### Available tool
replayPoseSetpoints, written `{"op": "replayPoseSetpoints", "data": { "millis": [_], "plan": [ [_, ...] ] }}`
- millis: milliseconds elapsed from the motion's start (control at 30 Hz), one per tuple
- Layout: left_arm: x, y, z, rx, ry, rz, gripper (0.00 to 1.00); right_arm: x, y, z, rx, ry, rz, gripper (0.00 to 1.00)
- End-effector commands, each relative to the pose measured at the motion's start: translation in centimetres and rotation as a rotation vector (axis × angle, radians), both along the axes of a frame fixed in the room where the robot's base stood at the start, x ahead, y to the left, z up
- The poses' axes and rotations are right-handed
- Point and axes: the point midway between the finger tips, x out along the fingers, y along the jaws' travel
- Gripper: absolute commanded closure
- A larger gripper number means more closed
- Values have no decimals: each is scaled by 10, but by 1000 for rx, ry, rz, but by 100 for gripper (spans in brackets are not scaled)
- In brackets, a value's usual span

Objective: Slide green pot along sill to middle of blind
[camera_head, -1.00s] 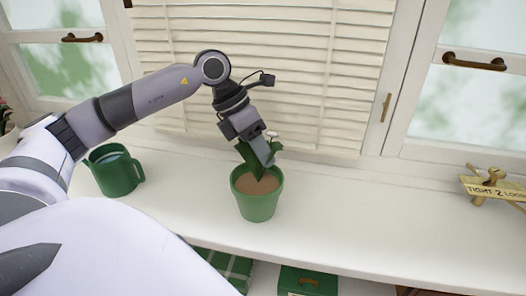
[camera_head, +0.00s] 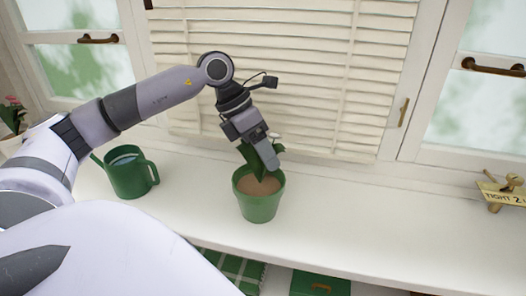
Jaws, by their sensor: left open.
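The green pot (camera_head: 259,207) stands upright on the white sill (camera_head: 345,222), with brown soil, green leaves and a small white flower. It is in front of the slatted cream blind (camera_head: 285,75). My left gripper (camera_head: 268,160) reaches down from the left arm to the plant, just above the pot's back rim. Its fingers are open and overlap the leaves; whether they touch the pot or the plant I cannot tell. My right gripper is not in view.
A green watering can (camera_head: 129,173) stands on the sill left of the pot. A wooden figure with a sign (camera_head: 505,193) is at the far right. The sill between pot and figure is clear. Green boxes (camera_head: 320,283) sit below.

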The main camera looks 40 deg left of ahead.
Motion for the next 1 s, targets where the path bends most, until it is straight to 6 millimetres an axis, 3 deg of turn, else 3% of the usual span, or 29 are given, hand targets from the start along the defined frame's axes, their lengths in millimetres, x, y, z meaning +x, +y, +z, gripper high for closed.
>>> {"op": "replayPoseSetpoints", "data": {
  "millis": [267, 700, 1000],
  "plan": [
    [-1, 2, 4, 0, -1, 1, 41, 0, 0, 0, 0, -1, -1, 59],
    [-15, 26, 59, 0, -2, 1, 41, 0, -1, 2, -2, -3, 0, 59],
    [-17, 28, 64, 0, 0, 0, 41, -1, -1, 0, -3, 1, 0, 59]
  ]
}}
